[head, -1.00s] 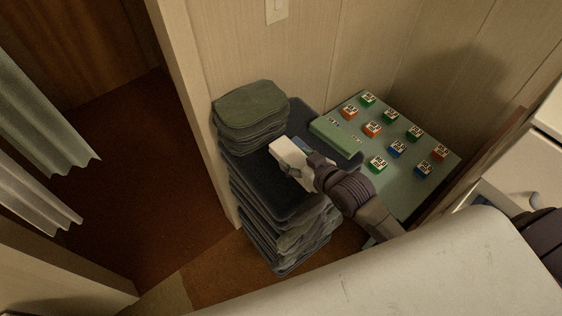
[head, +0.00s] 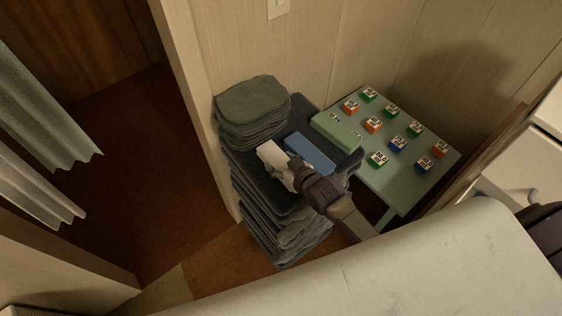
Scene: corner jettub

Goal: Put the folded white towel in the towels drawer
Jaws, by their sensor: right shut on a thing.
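The folded white towel (head: 272,155) is a small pale block at the end of my right gripper (head: 290,175). My right gripper is shut on its near right end. The towel is over the front left of the top of the dark towel stack (head: 262,190). I cannot tell whether it touches the stack. A blue folded towel (head: 311,152) lies just to its right, and a green folded towel (head: 336,131) lies beyond that. My left gripper is not in view. No drawer can be made out for certain.
Grey-green folded cloths (head: 252,105) sit at the stack's back left. A green table (head: 400,185) with several coloured labelled blocks stands right of the stack. A wall is behind. A large pale surface (head: 400,270) fills the front. White furniture (head: 515,160) is at the right edge.

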